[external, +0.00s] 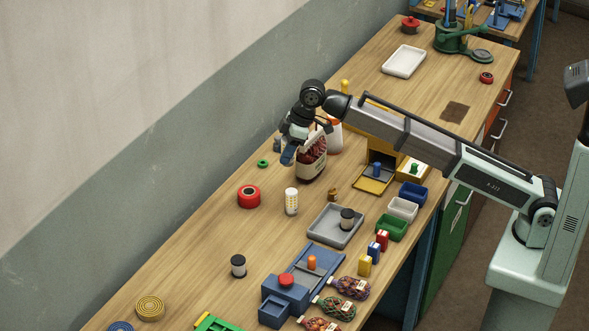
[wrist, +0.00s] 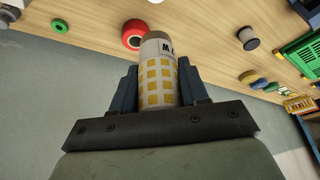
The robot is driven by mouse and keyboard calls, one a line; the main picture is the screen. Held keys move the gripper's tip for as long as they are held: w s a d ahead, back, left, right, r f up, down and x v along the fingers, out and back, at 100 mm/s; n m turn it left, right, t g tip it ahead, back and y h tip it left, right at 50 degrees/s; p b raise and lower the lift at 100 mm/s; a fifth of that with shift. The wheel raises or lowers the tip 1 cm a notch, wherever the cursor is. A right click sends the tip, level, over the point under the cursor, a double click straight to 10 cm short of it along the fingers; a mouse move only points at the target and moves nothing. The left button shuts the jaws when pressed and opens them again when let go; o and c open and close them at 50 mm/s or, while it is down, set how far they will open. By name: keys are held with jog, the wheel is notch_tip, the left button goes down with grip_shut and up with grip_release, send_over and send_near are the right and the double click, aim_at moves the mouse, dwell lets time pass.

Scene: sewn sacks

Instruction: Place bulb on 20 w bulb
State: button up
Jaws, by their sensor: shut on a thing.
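In the wrist view my gripper (wrist: 158,85) has its two dark blue fingers on either side of a white cylinder with yellow squares and black lettering (wrist: 158,82). It is shut on this cylinder, which is partly covered by the gripper's front plate. In the external view my gripper (external: 289,153) is above the table beside a cream sack with dark red contents (external: 313,157); the held cylinder cannot be made out there. A similar white and yellow cylinder (external: 292,202) stands upright on the table, below and apart from the gripper. I cannot read which is marked 20 W.
A red roll (external: 248,196) and green ring (external: 262,163) lie left of the standing cylinder. A grey tray (external: 322,232) with a dark-topped spool sits to its right. A yellow box (external: 371,180) and small bins (external: 403,209) are farther right. Bare table surrounds the standing cylinder.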

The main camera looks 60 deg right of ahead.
jog(key=shift+s+r+n, duration=0.3)
jog(key=shift+s+f+n, duration=0.3)
jog(key=shift+s+f, duration=0.05)
jog(key=shift+f, duration=0.05)
send_over(289, 192)
jog(key=shift+f, duration=4.8)
jog(key=shift+f, duration=0.15)
jog(key=o, duration=1.1)
jog(key=shift+c, duration=0.2)
jog(key=v, duration=1.2)
jog(key=shift+w+d, duration=0.2)
